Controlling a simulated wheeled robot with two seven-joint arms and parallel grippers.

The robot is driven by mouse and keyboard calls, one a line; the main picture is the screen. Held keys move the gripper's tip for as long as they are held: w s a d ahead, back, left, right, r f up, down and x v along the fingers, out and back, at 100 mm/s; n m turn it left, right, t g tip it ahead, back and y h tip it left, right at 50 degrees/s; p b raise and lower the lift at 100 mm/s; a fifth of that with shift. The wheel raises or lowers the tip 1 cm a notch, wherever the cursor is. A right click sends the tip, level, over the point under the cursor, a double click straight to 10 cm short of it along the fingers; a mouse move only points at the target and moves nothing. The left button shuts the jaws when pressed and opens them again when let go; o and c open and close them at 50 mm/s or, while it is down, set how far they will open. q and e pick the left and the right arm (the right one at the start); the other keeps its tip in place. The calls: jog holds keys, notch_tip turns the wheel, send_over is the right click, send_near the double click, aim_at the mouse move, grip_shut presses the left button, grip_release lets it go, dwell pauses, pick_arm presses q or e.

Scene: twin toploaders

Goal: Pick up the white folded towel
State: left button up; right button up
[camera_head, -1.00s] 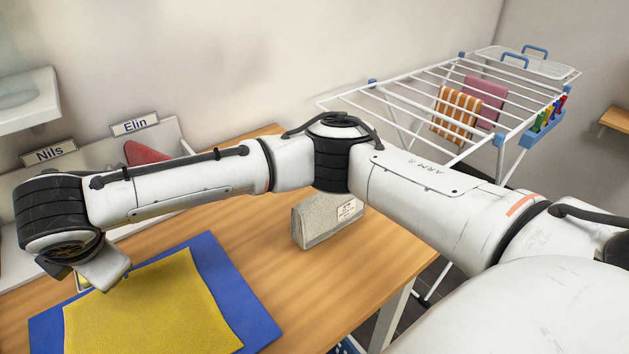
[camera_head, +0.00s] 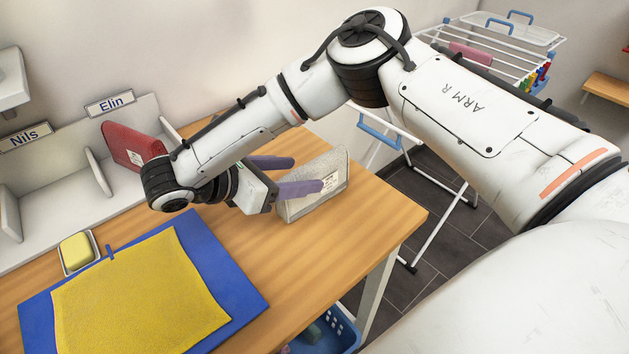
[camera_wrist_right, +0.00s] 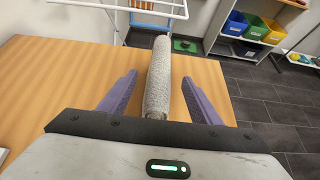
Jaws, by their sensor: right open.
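The white folded towel (camera_head: 328,172) looks pale grey, stands upright on the table and carries a small label on its side. My right gripper (camera_head: 307,174) is open at the towel's left end, with one purple finger in front of the towel and one behind. In the right wrist view, the towel (camera_wrist_right: 158,75) runs lengthwise away from me between the two spread fingers (camera_wrist_right: 160,78), with a gap visible on each side. My left gripper is not in view.
A yellow cloth (camera_head: 140,295) lies on a blue mat (camera_head: 235,285) at the left. A red folded towel (camera_head: 122,143) stands in the Elin section of the white rack (camera_head: 60,190). A yellow sponge (camera_head: 77,252) sits in a small dish. The table edge is close on the right.

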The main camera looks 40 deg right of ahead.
aim_at(313, 172)
jog(key=x, duration=0.5)
jog(key=shift+d, duration=0.2)
jog(key=c, duration=1.3)
